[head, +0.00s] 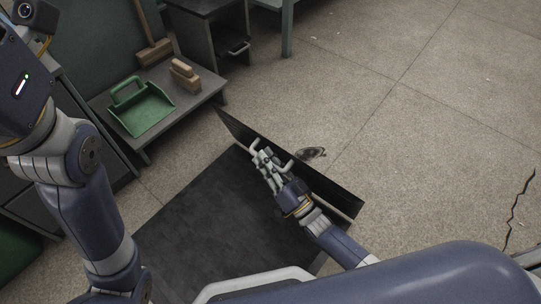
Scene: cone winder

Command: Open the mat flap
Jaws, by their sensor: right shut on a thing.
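The dark mat (195,215) lies on the floor at the lower middle. Its flap (336,192) is a thin dark panel standing tilted up along the mat's far right edge. A pale handle (287,165) is on the flap's near face. My right gripper (262,159) is shut on the handle, and its fingers hide part of it. My left arm is at the left, and its gripper is outside the view.
A low grey bench (203,86) at the upper left bears a green dustpan (142,108) and a wooden brush (185,74). A dark cabinet (207,38) stands behind it. The concrete floor (430,130) at right is clear, with a crack.

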